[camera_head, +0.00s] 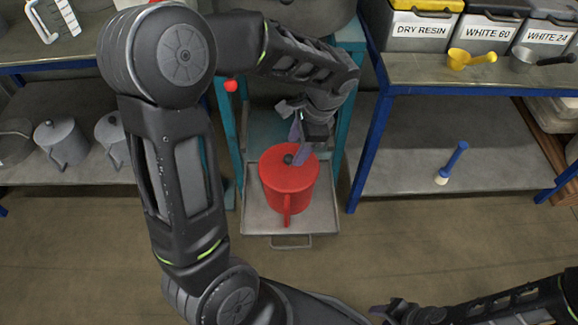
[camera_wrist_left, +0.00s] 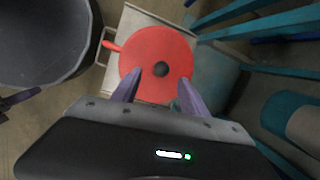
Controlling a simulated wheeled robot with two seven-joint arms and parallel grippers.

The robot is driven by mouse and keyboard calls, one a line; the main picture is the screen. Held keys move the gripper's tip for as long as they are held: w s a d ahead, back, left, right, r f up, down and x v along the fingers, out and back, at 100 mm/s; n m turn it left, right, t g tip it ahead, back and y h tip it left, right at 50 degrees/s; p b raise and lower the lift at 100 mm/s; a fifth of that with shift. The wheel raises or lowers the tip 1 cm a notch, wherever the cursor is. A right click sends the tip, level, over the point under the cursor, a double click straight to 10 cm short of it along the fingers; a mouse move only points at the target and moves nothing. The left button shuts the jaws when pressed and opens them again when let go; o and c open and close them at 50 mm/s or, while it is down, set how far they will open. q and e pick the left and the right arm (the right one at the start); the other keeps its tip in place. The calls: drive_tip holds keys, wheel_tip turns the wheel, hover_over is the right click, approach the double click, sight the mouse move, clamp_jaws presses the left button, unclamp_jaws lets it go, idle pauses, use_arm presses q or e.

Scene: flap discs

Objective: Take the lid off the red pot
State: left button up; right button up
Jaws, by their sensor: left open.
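The red pot (camera_head: 272,192) stands upright on a metal tray (camera_head: 262,223), its handle pointing toward me. Its flat red lid (camera_head: 273,162) is on top, with a dark round knob (camera_head: 288,159) in the middle. In the left wrist view the lid (camera_wrist_left: 140,50) and knob (camera_wrist_left: 161,69) show from above. My left gripper (camera_head: 298,140) is open and empty over the far side of the lid. In the left wrist view its two purple fingers (camera_wrist_left: 158,97) are spread, with the knob ahead between them. Part of my right gripper (camera_head: 385,311) shows low at the right, away from the pot.
The tray sits within a teal frame (camera_head: 336,125) with posts on both sides of the pot. A blue-legged shelf unit (camera_head: 369,150) stands at the right, with a blue-handled tool (camera_head: 455,160) on its lower shelf. Grey pots (camera_head: 60,142) stand on the left shelf.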

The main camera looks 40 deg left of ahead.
sight(290, 156)
use_arm(q)
drive_tip(key=b+x, duration=0.1)
drive_tip(key=x, duration=0.4)
drive_tip(key=shift+a+f+b, duration=0.1)
drive_tip(key=shift+a+b, duration=0.1)
drive_tip(key=shift+b, duration=0.2)
idle(0.4)
clamp_jaws()
idle(0.4)
